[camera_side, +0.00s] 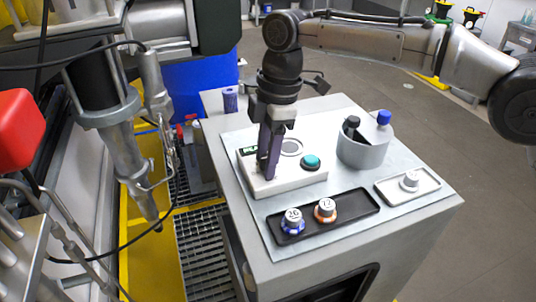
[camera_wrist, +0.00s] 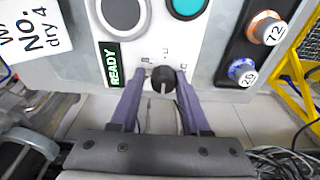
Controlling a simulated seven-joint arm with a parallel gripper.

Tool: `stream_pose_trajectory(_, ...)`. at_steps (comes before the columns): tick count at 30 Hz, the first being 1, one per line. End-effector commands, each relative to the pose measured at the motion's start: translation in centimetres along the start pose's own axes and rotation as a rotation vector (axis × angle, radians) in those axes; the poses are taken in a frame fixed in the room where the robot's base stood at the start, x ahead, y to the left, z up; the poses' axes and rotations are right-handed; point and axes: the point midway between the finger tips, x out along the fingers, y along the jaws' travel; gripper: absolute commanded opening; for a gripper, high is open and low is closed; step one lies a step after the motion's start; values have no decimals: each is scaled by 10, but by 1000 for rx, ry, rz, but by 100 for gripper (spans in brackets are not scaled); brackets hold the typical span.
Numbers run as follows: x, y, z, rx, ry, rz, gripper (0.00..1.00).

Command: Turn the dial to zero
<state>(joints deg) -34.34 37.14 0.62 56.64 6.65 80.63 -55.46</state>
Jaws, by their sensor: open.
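The dial (camera_wrist: 163,80) is a small dark knob on the white control box (camera_side: 298,184). In the wrist view a pale line on it points down the picture, towards my wrist. Small letters stand around it, too small to read surely. My gripper (camera_wrist: 160,76) points down at the box with its two purple fingers apart, one on each side of the dial. I cannot tell whether either finger touches it. In the side view my gripper (camera_side: 267,172) hides the dial. A green display (camera_wrist: 113,65) near it reads READY.
A teal button (camera_side: 310,161) and a grey disc (camera_side: 291,146) are on the box. A black tray (camera_side: 352,205) holds two numbered capped vials; a white tray (camera_side: 428,184) holds another. A blue cylinder (camera_side: 230,99) stands at the back left.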

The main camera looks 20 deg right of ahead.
Motion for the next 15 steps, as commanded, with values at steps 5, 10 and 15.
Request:
stream_pose_trajectory(5,3,-3,1,0,-9,-15,55)
stream_pose_trajectory(10,-10,-2,-2,-1,-6,-11,55)
stream_pose_trajectory(15,-27,-2,-4,-2,-3,-7,55)
